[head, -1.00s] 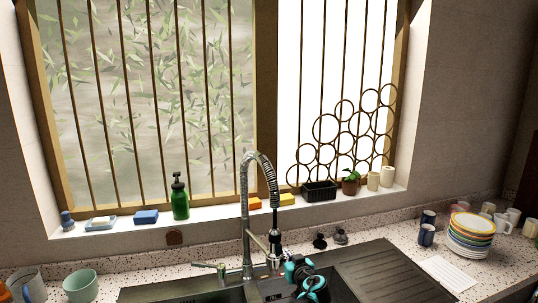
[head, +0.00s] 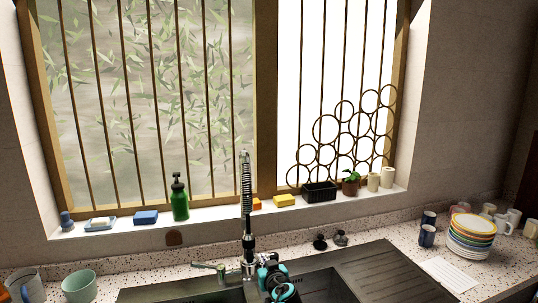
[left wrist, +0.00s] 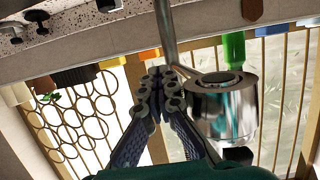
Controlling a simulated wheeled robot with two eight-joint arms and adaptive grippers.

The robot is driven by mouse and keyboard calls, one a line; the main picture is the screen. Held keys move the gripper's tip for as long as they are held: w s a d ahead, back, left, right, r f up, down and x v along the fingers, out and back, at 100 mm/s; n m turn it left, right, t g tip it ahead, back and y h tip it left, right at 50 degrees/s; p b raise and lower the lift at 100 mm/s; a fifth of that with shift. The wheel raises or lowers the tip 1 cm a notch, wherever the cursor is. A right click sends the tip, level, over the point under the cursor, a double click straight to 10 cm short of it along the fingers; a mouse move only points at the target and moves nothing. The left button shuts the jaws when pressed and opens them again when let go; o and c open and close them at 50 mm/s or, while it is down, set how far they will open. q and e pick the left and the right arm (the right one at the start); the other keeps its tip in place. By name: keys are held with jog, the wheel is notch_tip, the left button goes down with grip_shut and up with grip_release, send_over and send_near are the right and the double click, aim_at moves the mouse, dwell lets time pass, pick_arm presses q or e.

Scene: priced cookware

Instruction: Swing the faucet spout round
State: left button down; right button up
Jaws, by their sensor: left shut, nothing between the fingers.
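The chrome faucet (head: 246,190) with a coiled spring spout stands at the back of the sink. Its spout points toward me, so the arch shows nearly edge-on, and the spray head (head: 249,245) hangs in front of the post. In the left wrist view the shiny spray head (left wrist: 226,115) is large, just right of my fingers. My left gripper (head: 267,264) is low over the sink, beside the spray head on its right. Its fingers (left wrist: 160,80) are shut with nothing between them. I cannot tell whether they touch the spray head. My right gripper is not in view.
The dark sink (head: 180,295) has a ribbed drainboard (head: 385,270) at right. A green bottle (head: 180,200), sponges and a plant (head: 351,186) line the windowsill. Stacked plates (head: 470,240) and several mugs stand at right; a green cup (head: 79,287) stands at left.

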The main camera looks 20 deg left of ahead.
aim_at(252, 269)
pick_arm(q)
jog(key=shift+s+a, duration=0.4)
jog(key=shift+a, duration=0.5)
jog(key=shift+s+a, duration=0.4)
jog(key=shift+a, duration=0.45)
jog(key=shift+w+a+b, duration=0.35)
jog(key=shift+w+a, duration=0.05)
jog(key=shift+a, duration=0.45)
jog(key=shift+d, duration=0.15)
jog(key=p+v, duration=0.2)
jog(key=v, duration=0.7)
jog(key=shift+s+d+r, duration=0.15)
jog(key=shift+s, duration=0.25)
